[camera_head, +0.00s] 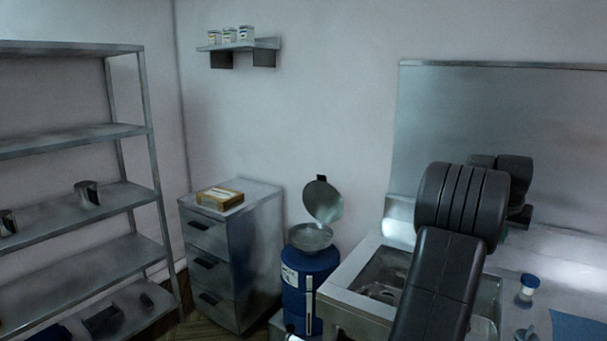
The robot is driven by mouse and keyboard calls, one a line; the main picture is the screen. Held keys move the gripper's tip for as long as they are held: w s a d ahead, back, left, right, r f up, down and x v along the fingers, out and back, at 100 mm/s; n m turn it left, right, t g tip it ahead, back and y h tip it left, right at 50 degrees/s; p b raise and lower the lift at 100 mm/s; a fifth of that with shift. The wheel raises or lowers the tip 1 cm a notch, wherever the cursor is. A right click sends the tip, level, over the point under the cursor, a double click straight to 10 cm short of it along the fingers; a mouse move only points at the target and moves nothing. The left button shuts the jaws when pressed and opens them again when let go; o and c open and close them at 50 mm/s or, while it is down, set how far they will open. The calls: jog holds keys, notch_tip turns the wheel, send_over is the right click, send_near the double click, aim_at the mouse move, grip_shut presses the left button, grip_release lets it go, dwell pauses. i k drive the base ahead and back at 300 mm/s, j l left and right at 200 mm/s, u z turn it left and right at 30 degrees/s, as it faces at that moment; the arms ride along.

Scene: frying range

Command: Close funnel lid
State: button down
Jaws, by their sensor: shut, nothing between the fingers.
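The funnel (311,238) is a shallow metal bowl on top of a blue drum (293,290), right of the drawer cabinet. Its round metal lid (323,202) stands open, tilted up above the back of the bowl, with a small dark tab at its top edge. My dark arm rises at the right of the picture, over the sink, well apart from the lid. Its far end is hidden behind its own thick links, and I cannot make out my gripper's fingers.
A metal drawer cabinet (255,250) with a small box (220,199) on it stands left of the drum. A sink (385,270) and counter lie to the right, with a blue-lidded jar (527,285). Metal shelving (75,212) is at far left. A wall shelf (240,46) holds jars.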

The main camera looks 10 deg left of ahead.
aim_at(321, 200)
jog(key=j+u, duration=0.1)
jog(key=u, duration=0.35)
jog(key=i+j+u, duration=0.1)
jog(key=u, duration=0.35)
jog(key=i+u, duration=0.1)
jog(key=u, duration=0.35)
jog(key=i+j, duration=0.15)
jog(key=i, duration=0.35)
jog(key=i+j+z, duration=0.1)
jog(key=i, duration=0.4)
jog(key=i+j, duration=0.25)
jog(key=i, duration=0.2)
jog(key=i+l+z, duration=0.15)
jog(key=i+z, duration=0.55)
jog(key=i, duration=0.15)
jog(key=i+j+z, duration=0.1)
jog(key=i+z, duration=0.25)
jog(key=j, duration=0.25)
jog(key=i, duration=0.05)
